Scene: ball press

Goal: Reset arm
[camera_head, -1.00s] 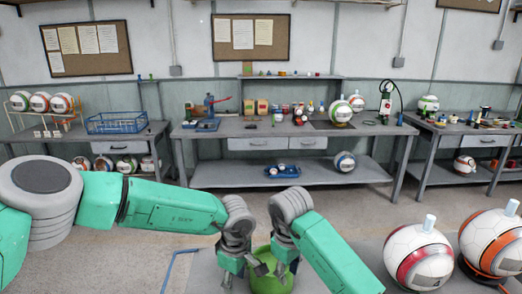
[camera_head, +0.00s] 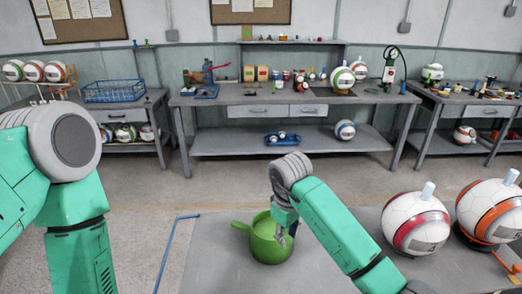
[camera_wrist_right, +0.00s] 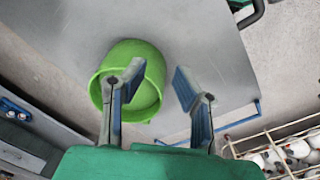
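My right gripper (camera_head: 286,224) hangs over the right side of the green pot (camera_head: 268,240) on the near grey table. In the right wrist view my right gripper (camera_wrist_right: 155,84) has its two fingers spread apart with nothing between them. Its left finger overlaps the pot's round opening (camera_wrist_right: 146,98) in that view. I cannot tell whether a finger touches the pot. My left arm (camera_head: 75,200) is folded at the left of the head view, and its gripper is out of the picture.
Two balls with pale plugs on top, one red and white (camera_head: 416,222) and one orange and white (camera_head: 487,212), stand at the right of the near table (camera_head: 215,265). A blue strip (camera_head: 168,250) runs along its left edge. A workbench (camera_head: 240,97) stands behind.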

